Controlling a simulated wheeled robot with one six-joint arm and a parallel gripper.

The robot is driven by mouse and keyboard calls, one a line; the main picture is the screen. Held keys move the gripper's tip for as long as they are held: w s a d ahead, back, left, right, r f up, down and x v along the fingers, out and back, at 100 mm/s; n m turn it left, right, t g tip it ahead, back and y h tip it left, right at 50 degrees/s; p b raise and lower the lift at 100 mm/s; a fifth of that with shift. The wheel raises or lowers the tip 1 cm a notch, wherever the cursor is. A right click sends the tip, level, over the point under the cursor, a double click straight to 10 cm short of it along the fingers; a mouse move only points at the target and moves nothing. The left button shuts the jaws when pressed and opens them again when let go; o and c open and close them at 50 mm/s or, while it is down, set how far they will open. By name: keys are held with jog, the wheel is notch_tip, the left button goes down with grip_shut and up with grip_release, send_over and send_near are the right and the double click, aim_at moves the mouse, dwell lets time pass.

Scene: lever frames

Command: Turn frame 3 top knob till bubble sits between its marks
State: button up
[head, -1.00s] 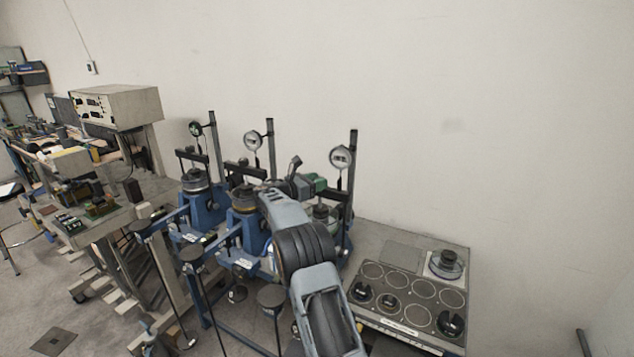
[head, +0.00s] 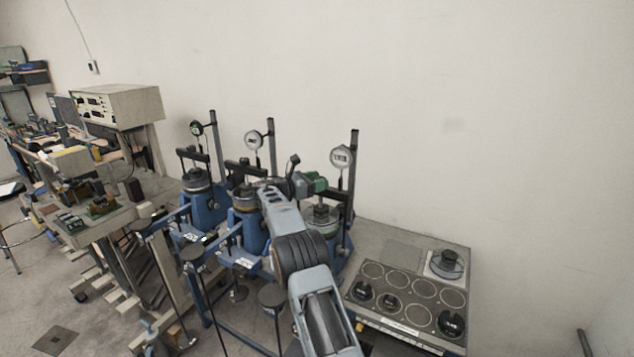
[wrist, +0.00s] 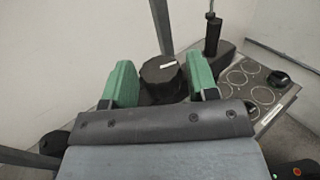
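Three blue lever frames stand in a row in the head view; I cannot read a number 3 on any of them. My gripper (head: 312,184) is at the rightmost frame (head: 342,226), above its dark top knob (head: 322,212). In the wrist view the two green fingers of my gripper (wrist: 160,66) are apart. A dark, round-topped knob with a pale mark (wrist: 162,78) shows between them, with a gap at the right finger. Contact cannot be told. The bubble and its marks are not visible.
The rightmost frame's post carries a round dial (head: 342,157). The middle frame (head: 247,215) and left frame (head: 205,205) stand close by. A grey bench with ringed spots and dark weights (head: 410,295) lies to the right. A wall is behind.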

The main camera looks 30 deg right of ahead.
jog(key=shift+o, duration=1.1)
jog(key=shift+a, duration=0.15)
jog(key=w+a+b, duration=0.1)
jog(key=a+b, duration=0.2)
jog(key=a, duration=1)
jog(key=shift+w+a, duration=0.2)
jog(key=shift+a, duration=0.05)
